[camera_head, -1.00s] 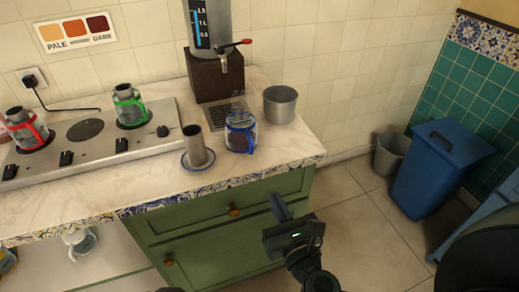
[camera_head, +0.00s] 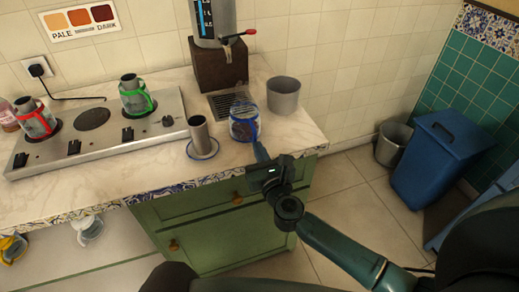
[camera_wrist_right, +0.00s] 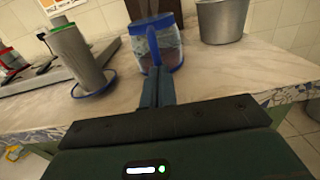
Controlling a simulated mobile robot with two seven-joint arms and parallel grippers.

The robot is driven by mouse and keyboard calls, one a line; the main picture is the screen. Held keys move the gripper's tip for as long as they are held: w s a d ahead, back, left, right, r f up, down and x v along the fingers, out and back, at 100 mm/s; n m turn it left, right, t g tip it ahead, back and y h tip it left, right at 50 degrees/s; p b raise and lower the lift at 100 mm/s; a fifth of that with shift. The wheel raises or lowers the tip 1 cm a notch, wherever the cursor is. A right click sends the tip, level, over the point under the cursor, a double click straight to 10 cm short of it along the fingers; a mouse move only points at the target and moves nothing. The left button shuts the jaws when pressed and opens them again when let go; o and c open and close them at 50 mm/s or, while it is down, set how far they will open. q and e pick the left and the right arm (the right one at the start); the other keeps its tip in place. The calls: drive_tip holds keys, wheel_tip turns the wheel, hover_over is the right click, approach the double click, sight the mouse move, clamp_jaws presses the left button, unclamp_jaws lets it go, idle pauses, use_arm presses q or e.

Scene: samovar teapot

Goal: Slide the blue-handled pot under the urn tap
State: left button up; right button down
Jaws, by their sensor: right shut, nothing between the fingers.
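The blue-handled pot (camera_head: 243,122), glass with blue bands, stands on the counter just in front of the urn's drip grate (camera_head: 214,101). The urn (camera_head: 215,18) stands on a dark block at the back, its red-levered tap (camera_head: 227,52) above the grate. My right gripper (camera_head: 260,151) is shut and empty, its fingers pointing at the pot's near side. In the wrist view the pot (camera_wrist_right: 168,52) is straight ahead, with the fingertips (camera_wrist_right: 157,78) at its blue handle; I cannot tell whether they touch. My left gripper is out of view.
A metal cup (camera_head: 199,134) on a blue-rimmed saucer stands left of the pot. A grey metal bucket (camera_head: 283,96) stands to its right. The hob (camera_head: 92,145) with red- and green-banded pots is further left. The tiled counter edge (camera_head: 190,184) is in front.

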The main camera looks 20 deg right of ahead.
sight(254, 140)
drive_tip(key=shift+w, duration=0.15)
drive_tip(key=w, duration=0.3)
drive_tip(key=shift+w+b, duration=0.2)
drive_tip(key=shift+b, duration=0.15)
drive_tip(key=shift+w, duration=0.2)
drive_tip(key=shift+s, duration=0.15)
